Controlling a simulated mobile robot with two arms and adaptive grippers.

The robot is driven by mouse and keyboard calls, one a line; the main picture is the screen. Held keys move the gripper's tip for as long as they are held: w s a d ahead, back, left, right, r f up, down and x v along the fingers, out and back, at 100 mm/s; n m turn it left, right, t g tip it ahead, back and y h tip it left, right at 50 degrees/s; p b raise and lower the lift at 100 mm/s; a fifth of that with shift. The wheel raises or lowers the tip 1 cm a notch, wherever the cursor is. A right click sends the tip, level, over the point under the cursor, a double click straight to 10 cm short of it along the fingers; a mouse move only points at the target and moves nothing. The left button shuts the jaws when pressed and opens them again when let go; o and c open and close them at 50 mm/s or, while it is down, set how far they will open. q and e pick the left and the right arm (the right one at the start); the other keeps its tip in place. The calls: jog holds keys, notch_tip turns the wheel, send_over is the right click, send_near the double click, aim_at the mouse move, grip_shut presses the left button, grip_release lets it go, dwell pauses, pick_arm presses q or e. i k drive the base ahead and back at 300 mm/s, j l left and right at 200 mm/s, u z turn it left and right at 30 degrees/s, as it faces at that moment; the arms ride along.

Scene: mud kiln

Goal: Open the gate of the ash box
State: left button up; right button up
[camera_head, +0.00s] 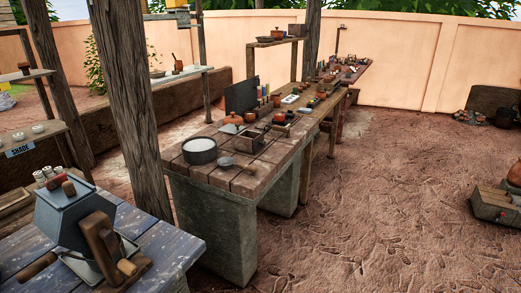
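No thing in the head view is plainly marked as the ash box. A low grey box (495,207) sits on the ground at the right edge, partly cut off by the frame. It has a small dark fitting on its front face, and a reddish round pot sits on top of it. I cannot tell whether it is the ash box or whether it has a gate. A dark blue-grey box (68,212) with wooden handles stands on the near-left table. Neither of my grippers is in view.
A wooden post (131,100) stands at left. The dirt floor (385,225) at right is mostly clear.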

aim_at(259, 142)
jog(key=i+l+u, duration=0.1)
jog(key=u, duration=0.2)
jog(key=i+l+u, duration=0.1)
jog(key=u, duration=0.2)
jog(key=i+l+u, duration=0.3)
jog(key=l, duration=0.35)
jog(key=i+l+u, duration=0.15)
jog(key=l, duration=0.15)
jog(key=i+l+u, duration=0.15)
jog(key=l, duration=0.2)
jog(key=i+l+u, duration=0.15)
jog(key=l, duration=0.25)
